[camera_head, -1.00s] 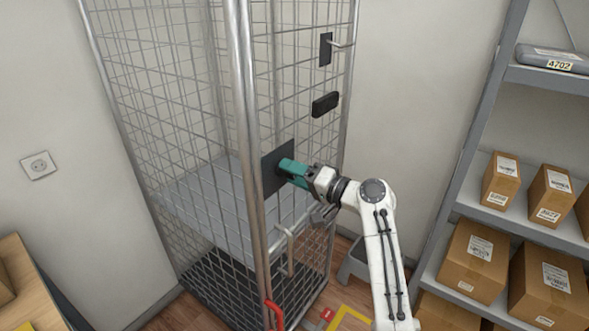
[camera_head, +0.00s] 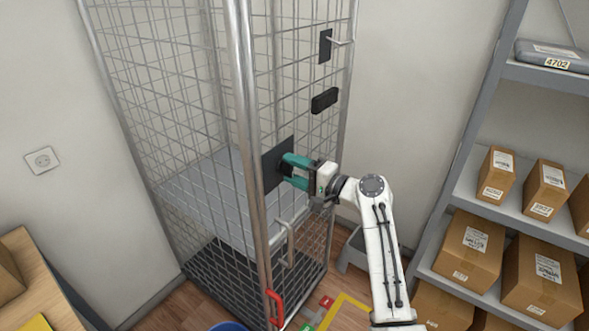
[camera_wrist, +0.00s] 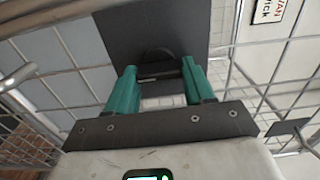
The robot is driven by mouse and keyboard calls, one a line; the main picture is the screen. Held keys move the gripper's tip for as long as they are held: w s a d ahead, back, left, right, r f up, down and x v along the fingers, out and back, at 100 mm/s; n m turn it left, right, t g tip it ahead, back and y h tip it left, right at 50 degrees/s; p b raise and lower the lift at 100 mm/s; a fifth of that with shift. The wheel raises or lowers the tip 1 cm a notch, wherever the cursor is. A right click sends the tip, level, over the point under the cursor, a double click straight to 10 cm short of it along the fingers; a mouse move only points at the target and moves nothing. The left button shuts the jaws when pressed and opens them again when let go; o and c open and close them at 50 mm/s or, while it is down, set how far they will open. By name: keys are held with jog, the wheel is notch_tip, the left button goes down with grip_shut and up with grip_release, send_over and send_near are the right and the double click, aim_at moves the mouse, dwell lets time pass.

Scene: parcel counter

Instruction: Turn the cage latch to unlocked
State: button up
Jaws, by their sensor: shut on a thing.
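The wire cage (camera_head: 247,150) stands upright in front of me, and a dark square plate (camera_head: 279,160) is fixed to its right side. My gripper (camera_head: 284,169) reaches this plate from the right with its teal fingers. In the wrist view, my gripper (camera_wrist: 158,70) has its fingers on either side of a dark latch knob (camera_wrist: 158,73) in front of the plate (camera_wrist: 200,25), and is shut on it. The fingers hide part of the latch, and its marking cannot be read.
A black block (camera_head: 324,100) and a small dark plate with a lever (camera_head: 325,46) sit higher on the cage. A red handle (camera_head: 276,308) is low at its front corner. Shelves with boxes (camera_head: 470,248) stand right, a wooden table (camera_head: 35,275) left.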

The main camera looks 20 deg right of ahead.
jog(key=shift+d, duration=0.1)
jog(key=o, duration=1)
jog(key=shift+o, duration=0.2)
jog(key=b+v, duration=0.2)
jog(key=v, duration=0.8)
jog(key=shift+s+d, duration=0.2)
jog(key=shift+s, duration=0.1)
